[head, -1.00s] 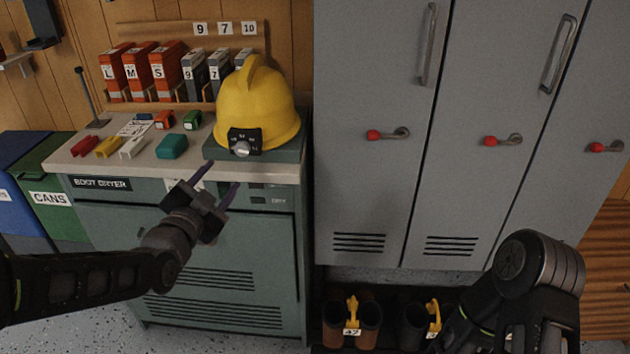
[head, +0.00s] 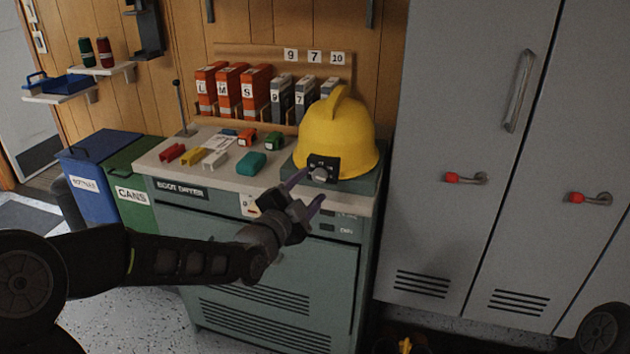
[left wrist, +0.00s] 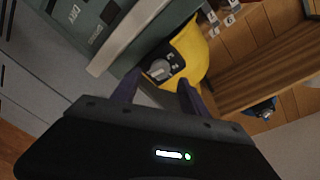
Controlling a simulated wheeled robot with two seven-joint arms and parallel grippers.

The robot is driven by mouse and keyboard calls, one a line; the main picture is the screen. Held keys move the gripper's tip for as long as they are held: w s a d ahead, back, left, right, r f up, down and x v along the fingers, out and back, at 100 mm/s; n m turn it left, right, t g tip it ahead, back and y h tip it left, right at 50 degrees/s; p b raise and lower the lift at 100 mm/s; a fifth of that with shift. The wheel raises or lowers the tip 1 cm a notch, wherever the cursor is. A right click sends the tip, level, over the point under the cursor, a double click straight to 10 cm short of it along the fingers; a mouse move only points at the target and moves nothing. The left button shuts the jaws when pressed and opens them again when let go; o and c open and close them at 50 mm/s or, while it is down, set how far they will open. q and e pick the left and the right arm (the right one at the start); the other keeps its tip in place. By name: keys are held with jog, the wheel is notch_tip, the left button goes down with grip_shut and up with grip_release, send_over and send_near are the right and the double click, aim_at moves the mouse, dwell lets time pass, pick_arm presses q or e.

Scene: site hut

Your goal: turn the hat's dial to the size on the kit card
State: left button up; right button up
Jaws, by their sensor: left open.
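The yellow hat (head: 338,138) sits on a green-grey block at the right end of the boot dryer's top. Its black dial unit with a grey round dial (head: 320,174) faces me. The dial also shows in the left wrist view (left wrist: 160,69), beyond and between the fingertips. My left gripper (head: 307,189) is open and empty, just in front of and slightly below the dial, apparently not touching it. A white printed card (head: 220,140) lies on the dryer top; its writing is too small to read.
Red, yellow, white and teal pieces lie on the boot dryer top (head: 205,171), left of the hat. Orange and grey boxes (head: 228,90) stand behind. Grey lockers (head: 450,130) rise close on the right. Blue and green bins (head: 130,200) stand left.

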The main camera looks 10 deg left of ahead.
aim_at(319, 178)
pick_arm(q)
jog(key=shift+x, duration=1.7)
jog(key=shift+c, duration=0.2)
grip_shut()
